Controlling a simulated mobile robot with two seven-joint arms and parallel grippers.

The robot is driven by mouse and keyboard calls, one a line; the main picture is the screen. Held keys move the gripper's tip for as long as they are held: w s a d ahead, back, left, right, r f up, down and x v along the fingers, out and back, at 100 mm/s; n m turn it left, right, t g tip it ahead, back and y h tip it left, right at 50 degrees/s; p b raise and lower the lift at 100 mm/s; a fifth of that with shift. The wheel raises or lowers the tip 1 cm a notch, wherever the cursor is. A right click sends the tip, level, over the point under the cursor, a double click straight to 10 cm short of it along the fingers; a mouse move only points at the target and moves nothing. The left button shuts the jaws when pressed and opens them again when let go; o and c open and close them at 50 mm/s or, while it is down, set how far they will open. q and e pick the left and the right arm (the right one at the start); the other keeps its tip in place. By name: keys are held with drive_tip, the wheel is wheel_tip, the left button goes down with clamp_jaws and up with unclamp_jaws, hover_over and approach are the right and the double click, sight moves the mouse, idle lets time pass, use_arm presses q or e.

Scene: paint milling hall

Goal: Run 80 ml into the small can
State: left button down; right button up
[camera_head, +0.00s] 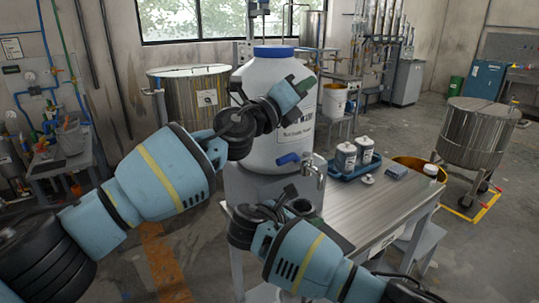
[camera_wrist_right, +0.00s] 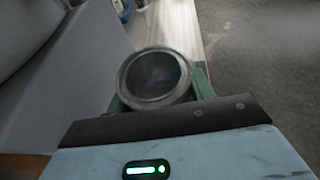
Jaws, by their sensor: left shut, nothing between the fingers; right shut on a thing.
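A large white drum (camera_head: 262,120) with a blue lid stands on a grey stand. Its tap (camera_head: 316,170) has a metal spout and a blue lever (camera_head: 288,158) pointing left. My left gripper (camera_head: 303,86) is shut and empty, in front of the drum's upper right and above the tap. My right gripper (camera_head: 288,199) is shut on the small can (camera_head: 300,207), just below and left of the spout in the picture. In the right wrist view the open can (camera_wrist_right: 155,78) sits between green fingers; its grey inside looks empty. No stream shows from the spout.
A metal table (camera_head: 385,192) stretches right of the drum. It bears a blue tray (camera_head: 357,168) with two labelled bottles, a small white lid (camera_head: 366,179) and a blue-grey block (camera_head: 397,172). A yellow-brown bucket (camera_head: 412,163) stands behind the table. Steel vats stand further back.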

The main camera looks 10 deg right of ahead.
use_arm(q)
drive_tip(key=r+n+t, duration=0.1)
drive_tip(key=n, duration=0.4)
drive_tip(key=n+g+y, duration=0.4)
drive_tip(key=n+g, duration=0.1)
drive_tip(key=n, duration=2.2)
hover_over(296, 154)
wheel_tip(296, 154, down, 11)
drive_tip(key=shift+r, duration=0.2)
drive_tip(key=a+f+n+g+h, duration=0.1)
drive_tip(key=a+f+n+h, duration=0.2)
drive_tip(key=a, duration=0.6)
drive_tip(key=a+f+n+g, duration=0.2)
drive_tip(key=a+n, duration=0.3)
drive_tip(key=a, duration=0.4)
drive_tip(key=shift+x, duration=5.1)
drive_tip(key=shift+s+d+f, duration=0.2)
drive_tip(key=shift+s+d, duration=0.3)
drive_tip(key=shift+s, duration=0.35)
drive_tip(key=shift+s+d+f, duration=0.15)
drive_tip(key=shift+s+d, duration=0.35)
drive_tip(key=shift+s, duration=0.35)
